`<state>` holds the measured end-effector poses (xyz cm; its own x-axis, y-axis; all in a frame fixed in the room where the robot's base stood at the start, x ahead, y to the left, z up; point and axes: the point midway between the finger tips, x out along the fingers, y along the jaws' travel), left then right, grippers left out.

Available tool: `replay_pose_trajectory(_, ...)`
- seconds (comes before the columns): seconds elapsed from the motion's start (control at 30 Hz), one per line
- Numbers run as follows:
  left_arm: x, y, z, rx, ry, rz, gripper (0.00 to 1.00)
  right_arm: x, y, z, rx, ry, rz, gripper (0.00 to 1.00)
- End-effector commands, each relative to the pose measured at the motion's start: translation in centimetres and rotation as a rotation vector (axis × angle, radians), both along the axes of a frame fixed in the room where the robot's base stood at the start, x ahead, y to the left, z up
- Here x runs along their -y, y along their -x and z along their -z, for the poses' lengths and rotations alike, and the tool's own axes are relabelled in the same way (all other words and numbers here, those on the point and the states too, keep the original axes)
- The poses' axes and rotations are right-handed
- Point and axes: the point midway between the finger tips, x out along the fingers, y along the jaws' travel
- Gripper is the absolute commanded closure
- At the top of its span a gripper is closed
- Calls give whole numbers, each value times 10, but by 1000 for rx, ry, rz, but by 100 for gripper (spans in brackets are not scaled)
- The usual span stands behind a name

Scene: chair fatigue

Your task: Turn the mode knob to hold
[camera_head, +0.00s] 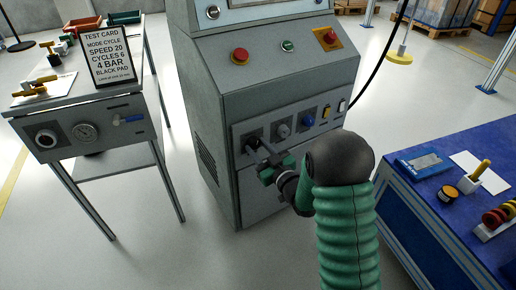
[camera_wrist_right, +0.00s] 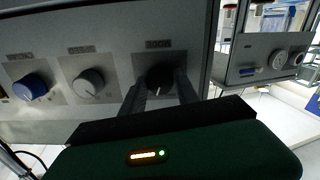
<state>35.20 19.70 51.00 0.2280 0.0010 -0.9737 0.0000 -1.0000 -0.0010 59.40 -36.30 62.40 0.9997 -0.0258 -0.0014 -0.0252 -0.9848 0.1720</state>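The mode knob (camera_wrist_right: 160,77) is black and round, on the leftmost plate of the machine's lower panel in the head view. In the wrist view, which is upside down, its plate reads MODE and a light pointer mark shows on the knob. My right gripper (camera_head: 258,147) is at the knob in the head view. In the wrist view its two dark fingers (camera_wrist_right: 161,88) stand apart, one on each side of the knob. Whether they touch it is unclear. The hold marking cannot be read. My left gripper is in neither view.
A grey knob (camera_head: 283,131), a blue knob (camera_head: 307,121) and two small switches sit right of the mode knob. A test card (camera_head: 109,55) reading MODE CYCLE stands on the left bench. A blue table (camera_head: 432,212) stands close on the right.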

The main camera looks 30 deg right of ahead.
Motion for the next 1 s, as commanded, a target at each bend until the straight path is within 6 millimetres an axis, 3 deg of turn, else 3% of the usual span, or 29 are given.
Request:
replay_pose_trajectory(0.17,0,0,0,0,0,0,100,0,0,1,-1,0,-1,42)
replay_pose_trajectory(0.53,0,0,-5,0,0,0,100,0,8,-1,-2,0,1,42)
replay_pose_trajectory(0.67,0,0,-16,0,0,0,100,0,35,-3,-4,-2,4,42)
replay_pose_trajectory(0.93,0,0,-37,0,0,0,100,-1,116,-2,-7,-5,6,42)
replay_pose_trajectory(1.0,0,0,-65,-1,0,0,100,-2,124,-9,-11,-5,0,42)
